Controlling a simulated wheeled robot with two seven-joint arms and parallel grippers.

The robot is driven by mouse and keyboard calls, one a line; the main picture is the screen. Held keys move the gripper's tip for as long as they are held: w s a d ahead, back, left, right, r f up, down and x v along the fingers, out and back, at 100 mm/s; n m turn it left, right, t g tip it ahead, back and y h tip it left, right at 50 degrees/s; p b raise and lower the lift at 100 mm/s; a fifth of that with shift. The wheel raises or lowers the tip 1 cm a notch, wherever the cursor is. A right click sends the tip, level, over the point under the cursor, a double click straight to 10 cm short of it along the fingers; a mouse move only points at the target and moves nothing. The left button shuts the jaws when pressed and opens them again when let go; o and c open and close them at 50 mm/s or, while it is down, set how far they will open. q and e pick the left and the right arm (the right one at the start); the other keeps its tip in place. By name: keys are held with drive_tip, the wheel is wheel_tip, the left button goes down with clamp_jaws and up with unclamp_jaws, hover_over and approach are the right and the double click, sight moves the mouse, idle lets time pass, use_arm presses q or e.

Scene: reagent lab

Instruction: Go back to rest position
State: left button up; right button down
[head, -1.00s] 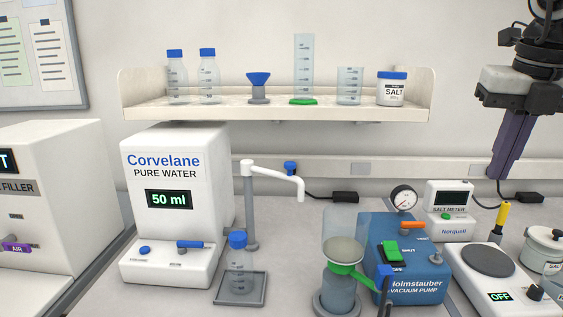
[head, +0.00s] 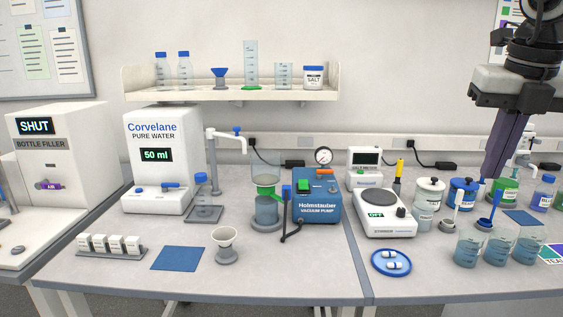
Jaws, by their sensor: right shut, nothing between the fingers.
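My right gripper (head: 495,175) hangs at the right of the head view with its purple fingers pointing down. It is shut and holds nothing. In the picture its tips are over the back right of the bench, near a blue-lidded jar (head: 462,193) and a green-labelled jar (head: 505,191); I cannot tell the gap between them. My left gripper is not in view.
A blue mat (head: 180,258) lies front left. A shelf (head: 205,95) hangs behind.

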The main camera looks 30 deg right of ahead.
drive_tip(key=w+a+f+m+t+y+b, duration=0.25)
drive_tip(key=w+a+f+y, duration=0.2)
drive_tip(key=a+f, duration=0.5)
drive_tip(key=w+a+f+m+t+y+b, duration=0.1)
drive_tip(key=w+a+f+t+y, duration=0.35)
drive_tip(key=f, duration=0.85)
drive_tip(key=w+a+f+m+t+y+b, duration=0.2)
drive_tip(key=w+a+f+y, duration=0.25)
drive_tip(key=a+f, duration=0.6)
drive_tip(key=s+a+f+m+t+h+b, duration=0.1)
drive_tip(key=s+f+m+h, duration=0.25)
drive_tip(key=f+m, duration=0.5)
drive_tip(key=s+a+f+m+t+h+b, duration=0.15)
drive_tip(key=f+m+h, duration=0.3)
drive_tip(key=f, duration=0.65)
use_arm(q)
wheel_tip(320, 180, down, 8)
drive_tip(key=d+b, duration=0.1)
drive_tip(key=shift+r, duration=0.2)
use_arm(e)
drive_tip(key=s+a+f+m+g+h, duration=0.1)
drive_tip(key=s+a+f+m+g, duration=0.4)
drive_tip(key=s+f, duration=0.8)
drive_tip(key=a+m, duration=0.2)
drive_tip(key=a, duration=0.2)
drive_tip(key=shift+s+f, duration=0.25)
drive_tip(key=shift+f, duration=0.1)
